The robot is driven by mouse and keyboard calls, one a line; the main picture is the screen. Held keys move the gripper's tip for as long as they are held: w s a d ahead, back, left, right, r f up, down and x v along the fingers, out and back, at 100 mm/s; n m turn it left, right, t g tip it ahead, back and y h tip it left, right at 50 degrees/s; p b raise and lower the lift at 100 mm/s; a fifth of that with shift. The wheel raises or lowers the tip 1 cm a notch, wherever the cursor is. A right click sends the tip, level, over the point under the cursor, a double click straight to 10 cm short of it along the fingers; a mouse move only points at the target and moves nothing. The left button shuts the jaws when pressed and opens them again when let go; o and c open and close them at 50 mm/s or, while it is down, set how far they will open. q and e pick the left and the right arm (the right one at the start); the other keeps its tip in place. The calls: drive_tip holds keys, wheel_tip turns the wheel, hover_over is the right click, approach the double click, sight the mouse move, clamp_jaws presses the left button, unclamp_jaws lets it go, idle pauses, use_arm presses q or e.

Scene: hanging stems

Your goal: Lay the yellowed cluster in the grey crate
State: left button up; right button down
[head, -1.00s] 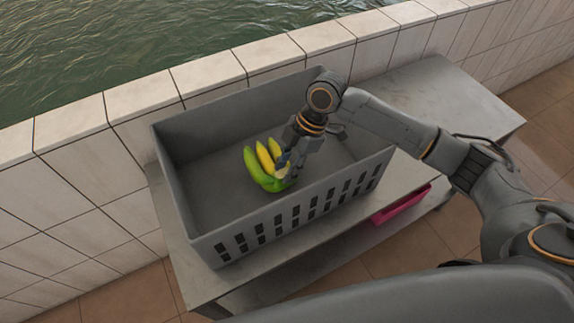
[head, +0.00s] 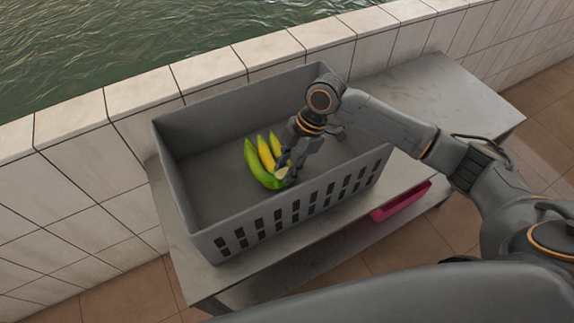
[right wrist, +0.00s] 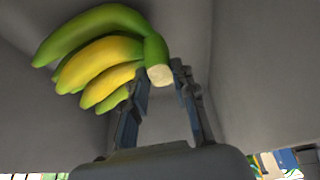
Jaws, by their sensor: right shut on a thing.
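The banana cluster, green with yellow fingers (head: 265,154), is inside the grey crate (head: 300,206), near the middle of its floor. My right gripper (head: 286,173) reaches down into the crate and is shut on the cluster's stem end. In the right wrist view the cluster (right wrist: 108,50) hangs to the left of the fingers, its cut stem between the fingertips (right wrist: 168,68). I cannot tell whether the cluster touches the crate floor. My left gripper is out of view.
The crate stands on a grey bench (head: 455,95) against a tiled wall (head: 75,165), with water beyond. A pink tray (head: 402,202) sits on the lower shelf. The bench is clear to the right of the crate. Inside the crate, the left end is empty.

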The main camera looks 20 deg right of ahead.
drive_tip(key=shift+d+f, duration=0.15)
drive_tip(key=shift+f, duration=0.35)
drive_tip(key=c, duration=1.3)
unclamp_jaws()
drive_tip(key=o, duration=0.3)
drive_tip(key=shift+w+f, duration=0.15)
drive_tip(key=shift+w, duration=0.15)
